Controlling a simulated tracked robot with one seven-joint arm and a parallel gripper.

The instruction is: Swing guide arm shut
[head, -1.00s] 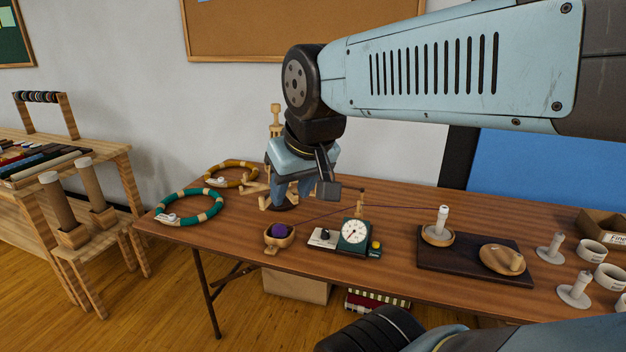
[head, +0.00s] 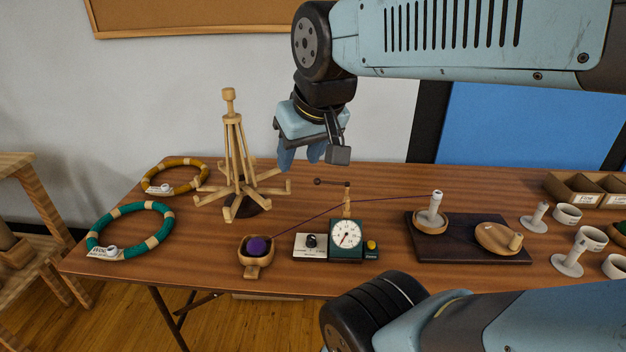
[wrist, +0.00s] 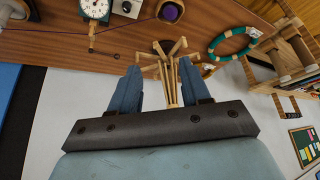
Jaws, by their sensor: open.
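A purple yarn (head: 388,200) runs from the ball in the wooden bowl (head: 257,262), past the post, to the white spool (head: 436,208). Whether it sits in the guide is too small to tell. My gripper (head: 300,156) is open and empty, pointing down above the table's back part, up and left of the guide arm. Its fingers (wrist: 160,88) also show in the wrist view.
A wooden yarn swift (head: 233,165) stands just left of my gripper. Teal (head: 133,206) and mustard (head: 204,175) skein rings lie at the left. A dark winder base (head: 470,252), white spools and rolls, and a cardboard box (head: 585,190) occupy the right.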

